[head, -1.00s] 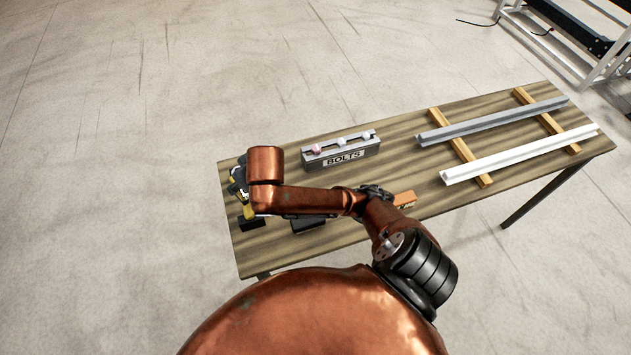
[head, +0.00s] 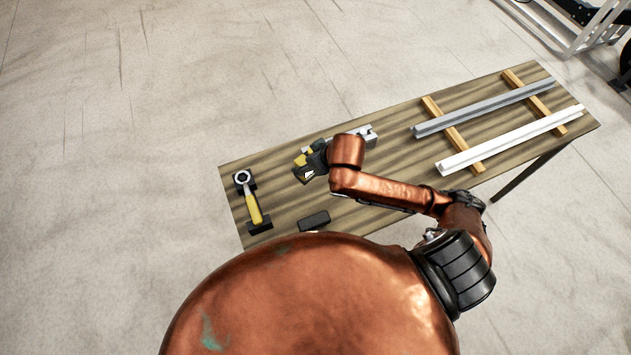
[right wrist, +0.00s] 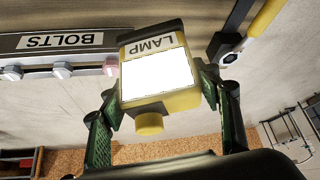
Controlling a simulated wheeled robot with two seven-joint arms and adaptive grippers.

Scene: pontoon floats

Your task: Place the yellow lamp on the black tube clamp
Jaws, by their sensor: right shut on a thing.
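My right gripper (head: 313,164) is shut on the yellow lamp (right wrist: 160,105), a small box with a white panel and a LAMP label. In the right wrist view its fingers press both sides of the lamp. In the head view the lamp (head: 301,161) shows partly beside the gripper, above the table left of the bolts box. A black block (head: 314,220) lies near the table's front edge. Black holders (head: 259,226) at the left end bear a yellow-handled tool. I cannot tell which black piece is the tube clamp. My left gripper is out of view.
The yellow-handled tool (head: 253,207) lies at the left. Grey (head: 480,108) and white (head: 510,140) rails lie on wooden strips at the right.

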